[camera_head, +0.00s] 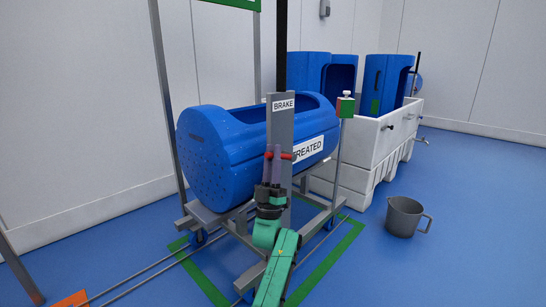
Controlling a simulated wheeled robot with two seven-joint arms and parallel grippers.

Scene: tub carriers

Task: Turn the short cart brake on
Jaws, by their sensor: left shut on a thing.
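The short cart (262,228) is a grey metal frame bearing a blue tub (213,150) with a "TREATED" label. A grey post (282,118) labelled "BRAKE" stands at the cart's near side. A red brake handle (287,156) sticks out sideways from the post below the label. My left gripper (274,158) comes up from below and is shut on the red handle, its fingers hiding the handle's middle. The exact angle of the brake is hard to tell. My right gripper is not in view.
The cart stands over a green floor outline (343,243). A white bin (366,140) with blue tubs is behind it, right. A post with a green-and-red box (345,106) stands beside the cart. A grey bucket (402,216) is right; the blue floor beyond is clear.

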